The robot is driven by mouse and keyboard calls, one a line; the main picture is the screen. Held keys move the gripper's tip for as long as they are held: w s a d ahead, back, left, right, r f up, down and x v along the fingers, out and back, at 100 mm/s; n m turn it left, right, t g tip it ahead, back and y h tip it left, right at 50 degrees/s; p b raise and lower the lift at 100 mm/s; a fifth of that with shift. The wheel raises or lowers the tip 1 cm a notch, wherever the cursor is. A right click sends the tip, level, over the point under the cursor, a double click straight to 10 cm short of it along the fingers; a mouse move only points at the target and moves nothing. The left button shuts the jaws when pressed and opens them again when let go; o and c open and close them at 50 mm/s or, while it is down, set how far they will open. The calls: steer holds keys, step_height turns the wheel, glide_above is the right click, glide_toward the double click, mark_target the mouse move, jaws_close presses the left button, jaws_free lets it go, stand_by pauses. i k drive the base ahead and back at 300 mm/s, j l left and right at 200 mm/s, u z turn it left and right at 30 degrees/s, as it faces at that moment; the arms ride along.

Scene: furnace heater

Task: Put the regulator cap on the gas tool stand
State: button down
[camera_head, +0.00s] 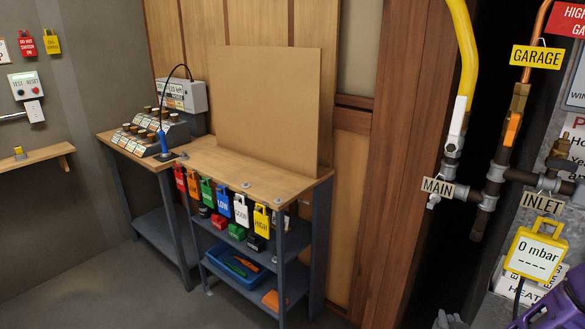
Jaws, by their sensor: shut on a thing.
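I cannot pick out the regulator cap for certain. A stepped dark stand (150,140) with white labels and several brown-topped pieces sits on the left part of the wooden bench (250,172); I cannot tell whether it is the gas tool stand. A blue pen-like tool (163,142) stands upright at its right, with a black cable arching to a grey box (183,95) behind.
Several coloured tags (223,205) hang along the bench's front edge. Shelves below hold a blue tray (238,264). At right are a yellow pipe (464,50), valves and a yellow 0 mbar gauge (532,254). A purple shape (560,302) cuts into the lower right corner. Floor at left is clear.

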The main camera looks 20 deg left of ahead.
mark_target(245, 171)
steer(key=i+j+z, duration=0.1)
steer(key=j, duration=1)
steer(key=j+z, duration=0.15)
steer(key=j, duration=0.95)
steer(key=i, duration=0.05)
